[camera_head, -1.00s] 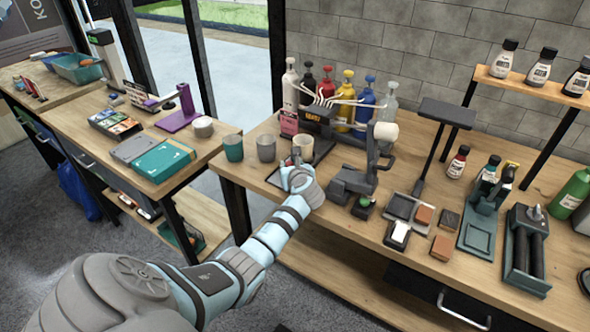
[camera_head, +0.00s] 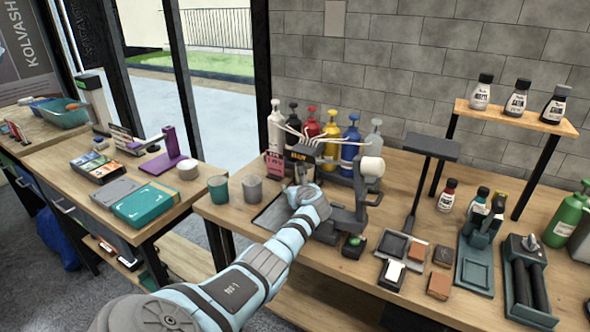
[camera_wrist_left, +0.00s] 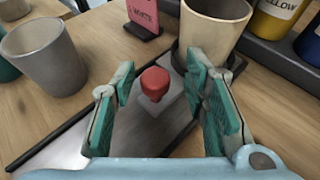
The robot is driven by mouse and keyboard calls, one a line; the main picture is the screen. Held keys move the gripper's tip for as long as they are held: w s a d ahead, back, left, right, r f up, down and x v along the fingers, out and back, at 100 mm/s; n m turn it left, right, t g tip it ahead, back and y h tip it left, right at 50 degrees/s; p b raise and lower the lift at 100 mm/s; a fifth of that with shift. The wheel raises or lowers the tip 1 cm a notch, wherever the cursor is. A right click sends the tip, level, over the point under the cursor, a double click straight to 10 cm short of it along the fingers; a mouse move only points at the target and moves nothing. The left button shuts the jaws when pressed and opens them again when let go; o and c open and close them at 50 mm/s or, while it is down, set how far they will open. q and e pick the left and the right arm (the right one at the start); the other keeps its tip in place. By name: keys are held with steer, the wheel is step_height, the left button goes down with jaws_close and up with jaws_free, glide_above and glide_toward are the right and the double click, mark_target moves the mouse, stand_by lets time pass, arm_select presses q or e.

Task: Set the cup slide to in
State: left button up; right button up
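The cup slide's red knob (camera_wrist_left: 155,84) stands on a light plate over a grey metal tray (camera_wrist_left: 150,130) in the left wrist view. The beige cup (camera_wrist_left: 213,24) stands just beyond the knob, close to the bottle rack. My left gripper (camera_wrist_left: 160,75) is open; its green-padded fingers are on either side of the knob, with visible gaps. In the head view, my left gripper (camera_head: 304,192) is over the right part of the tray (camera_head: 270,213) and hides the knob and most of the cup. My right gripper is not in view.
A grey cup (camera_head: 252,188) and a teal cup (camera_head: 218,189) stand left of the tray. A pink card (camera_wrist_left: 143,14) and the pump bottles (camera_head: 331,130) stand behind. A dark stand (camera_head: 345,215) is close on the right of my gripper.

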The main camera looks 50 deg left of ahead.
arm_select(q)
steer(key=v, duration=1.2)
steer(key=shift+s, duration=0.1)
